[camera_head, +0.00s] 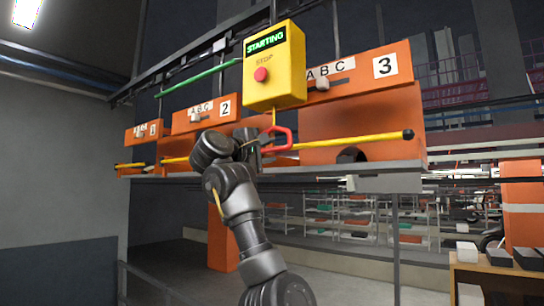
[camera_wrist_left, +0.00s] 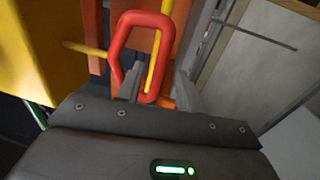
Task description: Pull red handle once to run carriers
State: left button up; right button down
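The red handle (camera_head: 290,140) is a loop hanging on a yellow cord below a yellow control box (camera_head: 275,90). The box has a green "STARTING" display and a red stop button (camera_head: 261,74). My left gripper (camera_head: 262,149) is at the left side of the handle in the head view. In the left wrist view, the loop of the handle (camera_wrist_left: 167,45) stands just ahead of the gripper (camera_wrist_left: 158,88). Its two fingers are apart, with the lower part of the loop between them. I cannot tell whether they touch it. My right gripper is in neither view.
Orange carriers numbered 3 (camera_head: 362,112) and 2 (camera_head: 203,114) stand on the line behind the box, with a smaller one farther left. Yellow bars (camera_head: 345,141) run along their fronts. A wooden table (camera_head: 495,273) with blocks is at lower right.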

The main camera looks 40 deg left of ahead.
pick_arm(q)
jog(key=s+b, duration=0.3)
jog(key=s, duration=0.3)
jog(key=shift+s+f+b, duration=0.3)
jog(key=shift+s+f, duration=0.05)
jog(key=shift+f, duration=0.1)
dwell(7.0)
